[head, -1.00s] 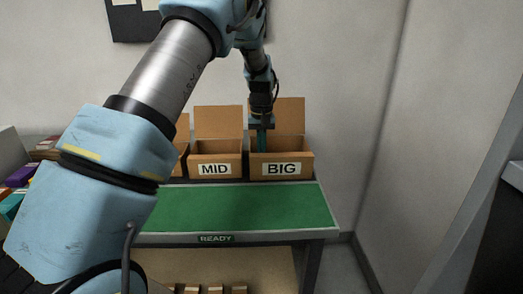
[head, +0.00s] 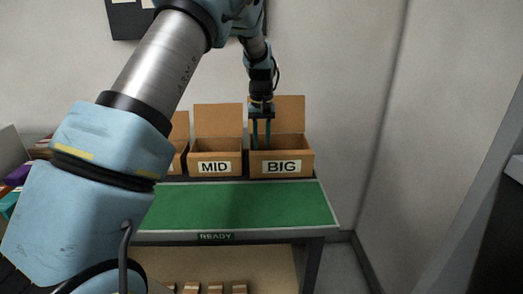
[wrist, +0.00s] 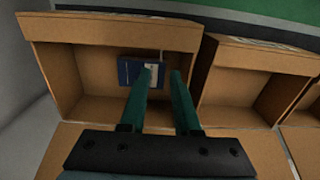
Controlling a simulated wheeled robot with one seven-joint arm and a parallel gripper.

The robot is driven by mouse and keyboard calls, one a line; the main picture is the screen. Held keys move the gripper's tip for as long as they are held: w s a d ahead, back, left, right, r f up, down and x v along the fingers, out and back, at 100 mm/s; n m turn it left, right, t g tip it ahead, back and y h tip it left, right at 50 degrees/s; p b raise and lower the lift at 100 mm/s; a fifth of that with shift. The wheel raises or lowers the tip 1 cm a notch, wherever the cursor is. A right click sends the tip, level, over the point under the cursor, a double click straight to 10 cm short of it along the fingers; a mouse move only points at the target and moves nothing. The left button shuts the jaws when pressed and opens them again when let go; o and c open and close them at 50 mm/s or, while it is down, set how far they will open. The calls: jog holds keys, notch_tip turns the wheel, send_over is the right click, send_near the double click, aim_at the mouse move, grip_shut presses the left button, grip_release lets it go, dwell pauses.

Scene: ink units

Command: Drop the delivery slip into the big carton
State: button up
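The big carton (head: 306,163), labelled BIG, stands open at the right end of the row; it also shows in the wrist view (wrist: 75,35). My gripper (head: 261,146) is above it with its fingertips reaching into its mouth. In the wrist view the two teal fingers (wrist: 166,68) are apart with nothing held between them. A flat dark blue piece with a pale patch (wrist: 126,74) lies inside the big carton, beyond the fingertips and partly covered by the left finger. It looks like the delivery slip, but its print cannot be read.
The MID carton (head: 230,163) stands open just left of the big one, with another carton (head: 178,158) partly behind my arm. The green bench mat (head: 250,207) in front is bare. Small boxes (head: 215,288) show on a lower shelf.

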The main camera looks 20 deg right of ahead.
notch_tip(320, 180, up, 9)
jog(key=b, duration=0.1)
jog(key=s+a+f+n, duration=0.1)
jog(key=s+a, duration=0.1)
jog(key=a, duration=0.8)
jog(key=s+a+f+n, duration=0.1)
jog(key=s+a+f, duration=0.1)
jog(key=a, duration=0.8)
jog(key=s+a+f, duration=0.2)
jog(key=s+a, duration=0.5)
jog(key=s+a+f+t, duration=0.1)
jog(key=s+a+f, duration=0.1)
jog(key=s+a, duration=0.4)
jog(key=shift+s+a+f+t, duration=0.3)
jog(key=shift+s+a+f, duration=0.05)
jog(key=shift+s, duration=0.8)
